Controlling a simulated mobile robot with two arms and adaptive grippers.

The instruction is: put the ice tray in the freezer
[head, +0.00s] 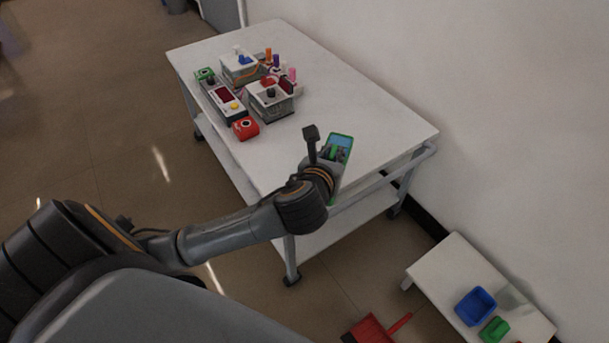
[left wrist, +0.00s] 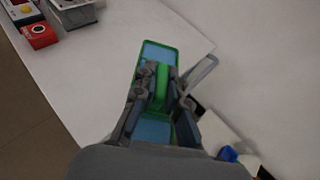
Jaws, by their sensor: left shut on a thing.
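My left gripper (head: 334,157) is shut on a flat green-rimmed thing with blue inside (head: 342,139), which looks like the ice tray. It is over the near right end of the white cart top; I cannot tell whether it touches the surface. In the left wrist view the fingers (left wrist: 161,88) close on the green middle part of the tray (left wrist: 158,53), and its far end sticks out beyond them. The fingers hide part of it. No freezer can be made out in either view. My right gripper is not in view.
The white cart (head: 365,98) bears a red device (head: 245,128), a box with a display (head: 226,97), two clear-sided boxes and several coloured bottles. A low white table (head: 450,262) at lower right holds a blue bin (head: 475,306) and a green one (head: 494,329). A red dustpan-like thing (head: 369,330) lies on the floor.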

